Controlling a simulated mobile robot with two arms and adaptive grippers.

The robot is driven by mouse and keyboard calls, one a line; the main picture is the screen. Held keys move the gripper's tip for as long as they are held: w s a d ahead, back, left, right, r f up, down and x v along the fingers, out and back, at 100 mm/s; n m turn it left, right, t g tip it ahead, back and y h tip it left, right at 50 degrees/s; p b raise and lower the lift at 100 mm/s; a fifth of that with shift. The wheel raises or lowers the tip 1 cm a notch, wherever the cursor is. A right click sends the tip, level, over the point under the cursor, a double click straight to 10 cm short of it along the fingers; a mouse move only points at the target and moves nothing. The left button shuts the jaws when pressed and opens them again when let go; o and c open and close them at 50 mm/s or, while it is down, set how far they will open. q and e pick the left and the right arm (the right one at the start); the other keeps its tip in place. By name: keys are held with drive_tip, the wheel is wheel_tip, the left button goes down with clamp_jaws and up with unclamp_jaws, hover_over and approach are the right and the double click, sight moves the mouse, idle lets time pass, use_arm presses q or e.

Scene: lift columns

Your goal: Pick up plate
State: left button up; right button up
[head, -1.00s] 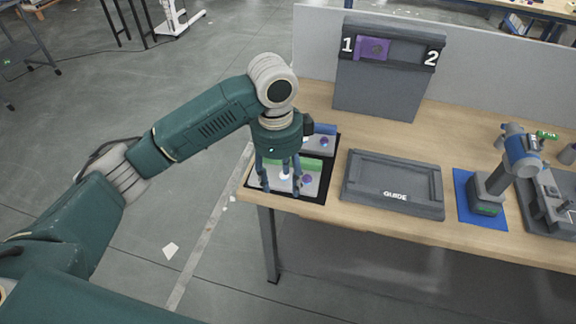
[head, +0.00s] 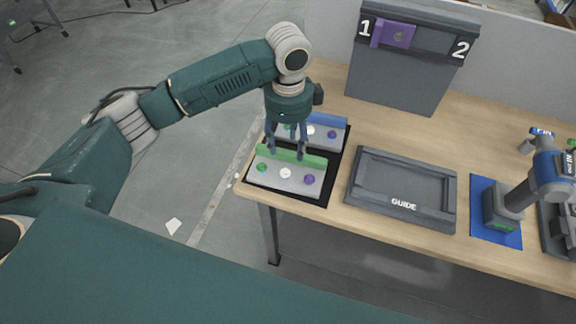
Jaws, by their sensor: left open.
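Two grey plates lie on a black mat (head: 328,197) at the table's left front corner. The front plate (head: 273,176) has a green raised bar (head: 312,161) along its far edge and green, white and purple round pieces on top. The rear plate (head: 325,137) has a blue bar (head: 330,120) and similar round pieces, and is partly hidden by my gripper. My left gripper (head: 287,155) is open, fingers pointing down at the green bar. I cannot tell whether the fingers touch it. My right gripper is not in view.
A grey GUIDE tray (head: 404,207) lies empty right of the mat. Behind it stands a grey panel (head: 398,80) marked 1 and 2, with a purple slider (head: 397,36) near 1. A small blue and grey robot arm (head: 545,180) stands at right on a blue mat (head: 484,188).

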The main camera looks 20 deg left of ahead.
sight(289, 154)
use_arm(q)
drive_tip(key=f, duration=0.1)
drive_tip(key=f+p, duration=0.1)
drive_tip(key=f, duration=0.3)
drive_tip(key=shift+w+p, duration=0.3)
drive_tip(key=shift+p, duration=0.1)
drive_tip(key=shift+f, duration=0.1)
drive_tip(key=shift+c, duration=0.5)
drive_tip(key=c, duration=0.9)
clamp_jaws()
drive_tip(key=shift+w, duration=0.1)
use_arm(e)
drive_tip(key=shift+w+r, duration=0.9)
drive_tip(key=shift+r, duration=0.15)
